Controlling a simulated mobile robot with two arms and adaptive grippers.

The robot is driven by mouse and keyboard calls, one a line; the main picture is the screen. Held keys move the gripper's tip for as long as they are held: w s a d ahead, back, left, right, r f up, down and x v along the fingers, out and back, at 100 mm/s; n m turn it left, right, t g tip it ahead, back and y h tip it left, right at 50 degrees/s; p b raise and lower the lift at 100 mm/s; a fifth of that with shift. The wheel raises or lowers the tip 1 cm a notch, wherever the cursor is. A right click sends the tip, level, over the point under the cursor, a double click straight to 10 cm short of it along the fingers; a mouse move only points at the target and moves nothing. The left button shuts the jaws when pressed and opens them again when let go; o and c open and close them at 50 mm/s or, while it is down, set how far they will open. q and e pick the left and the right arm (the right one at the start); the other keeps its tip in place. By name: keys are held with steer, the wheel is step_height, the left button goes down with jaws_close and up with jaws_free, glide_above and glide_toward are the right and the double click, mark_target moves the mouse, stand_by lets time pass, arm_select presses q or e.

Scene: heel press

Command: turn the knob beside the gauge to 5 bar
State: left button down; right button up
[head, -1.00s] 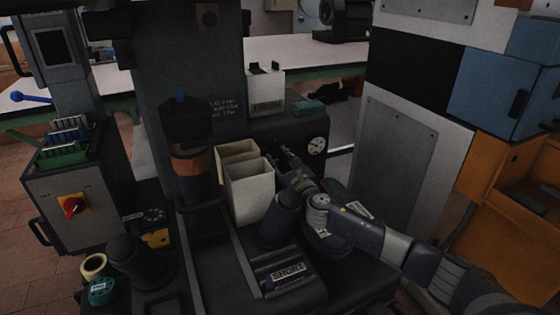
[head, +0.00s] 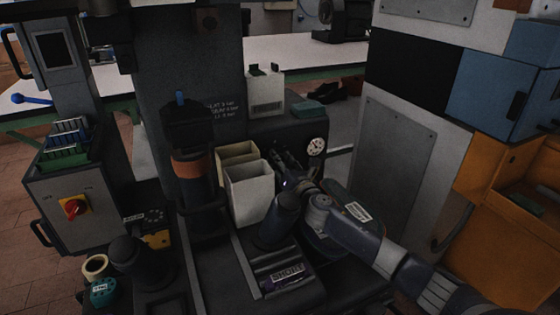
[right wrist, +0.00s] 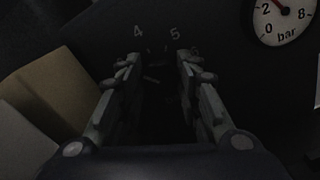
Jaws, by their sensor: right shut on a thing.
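The round white gauge (head: 316,147) sits on the dark housing behind the bins. In the right wrist view the gauge (right wrist: 281,18) is cut by the top edge, with its red needle near the 2. My right gripper (head: 283,161) is left of the gauge, at the housing's front. In the right wrist view my right gripper (right wrist: 158,62) is shut on the dark knob (right wrist: 157,76), which is hard to make out between the fingers. The numbers 4, 5 and 6 show around the fingertips; the knob's pointer is too dark to read. My left gripper is not in view.
Two open cream bins (head: 250,191) stand close left of my right gripper. A dark cylinder (head: 280,220) stands in front, near my right wrist. A grey cabinet panel (head: 398,170) rises on the right. A control box with a red switch (head: 74,208) is at the left.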

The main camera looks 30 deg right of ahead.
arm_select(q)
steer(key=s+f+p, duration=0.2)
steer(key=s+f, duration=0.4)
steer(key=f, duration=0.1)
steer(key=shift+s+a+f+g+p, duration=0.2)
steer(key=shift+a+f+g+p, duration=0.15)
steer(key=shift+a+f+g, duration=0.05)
arm_select(e)
steer(key=shift+d+f+m, duration=0.1)
steer(key=shift+m, duration=3.55)
steer(key=shift+d+f+m, duration=0.1)
steer(key=shift+m, duration=3.55)
steer(key=o, duration=1)
steer(key=shift+o, duration=0.2)
steer(key=s, duration=1.2)
steer(key=shift+a, duration=0.35)
